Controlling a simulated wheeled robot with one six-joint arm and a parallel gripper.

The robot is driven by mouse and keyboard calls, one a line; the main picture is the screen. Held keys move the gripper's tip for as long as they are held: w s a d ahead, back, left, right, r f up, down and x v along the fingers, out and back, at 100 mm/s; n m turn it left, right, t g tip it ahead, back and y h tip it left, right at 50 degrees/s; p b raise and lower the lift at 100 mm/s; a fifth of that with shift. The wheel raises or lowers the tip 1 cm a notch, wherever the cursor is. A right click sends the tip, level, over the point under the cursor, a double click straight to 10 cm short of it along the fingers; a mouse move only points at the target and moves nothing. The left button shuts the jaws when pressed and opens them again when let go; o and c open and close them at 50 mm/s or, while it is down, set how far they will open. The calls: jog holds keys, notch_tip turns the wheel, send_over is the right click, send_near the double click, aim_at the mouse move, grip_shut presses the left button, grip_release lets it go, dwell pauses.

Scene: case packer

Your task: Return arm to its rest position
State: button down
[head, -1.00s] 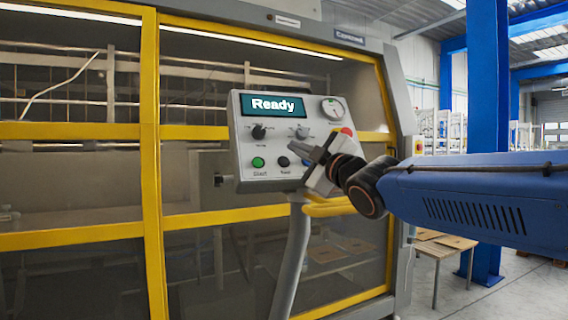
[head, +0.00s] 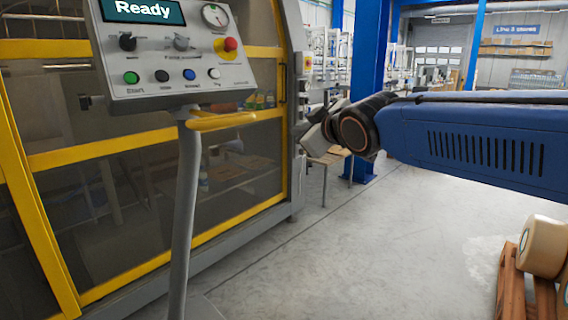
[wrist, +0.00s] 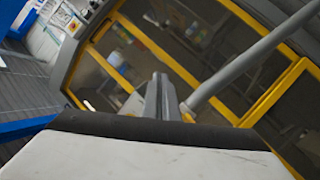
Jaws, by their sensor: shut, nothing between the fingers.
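My gripper (wrist: 160,92) shows in the wrist view with its two fingers together and nothing between them. In the head view my gripper (head: 303,133) is small and partly hidden by my wrist, at the end of my blue arm reaching in from the right. It is in the air to the right of the control panel (head: 150,82) and apart from it. The panel's screen (head: 142,11) reads "Ready". A green start button (head: 131,78) and a red knob on a yellow base (head: 230,44) show on its face.
A grey post (head: 184,215) with a yellow handle (head: 222,121) holds the panel. The yellow-framed machine (head: 150,148) stands behind it. A blue column (head: 375,60) stands beyond. Large rolls (head: 545,246) on a wooden pallet (head: 511,290) are at lower right. The floor between is clear.

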jog(key=s+d+f+m+g+h, duration=0.2)
jog(key=s+d+f+m+h, duration=0.3)
jog(key=d+f, duration=0.6)
jog(key=s+d+f+m+g, duration=0.2)
jog(key=s+d+f, duration=0.2)
jog(key=s+f, duration=0.2)
jog(key=s+d+f+m+g, duration=0.2)
jog(key=s+d+f, duration=0.3)
jog(key=s, duration=0.6)
jog(key=s+d+f+m+g+h, duration=0.1)
jog(key=s+d+f+m+g, duration=0.2)
jog(key=s+d+f, duration=0.2)
jog(key=s+f, duration=0.3)
jog(key=f, duration=0.1)
jog(key=shift+s, duration=0.2)
jog(key=c, duration=2.4)
grip_release()
jog(key=shift+c, duration=0.2)
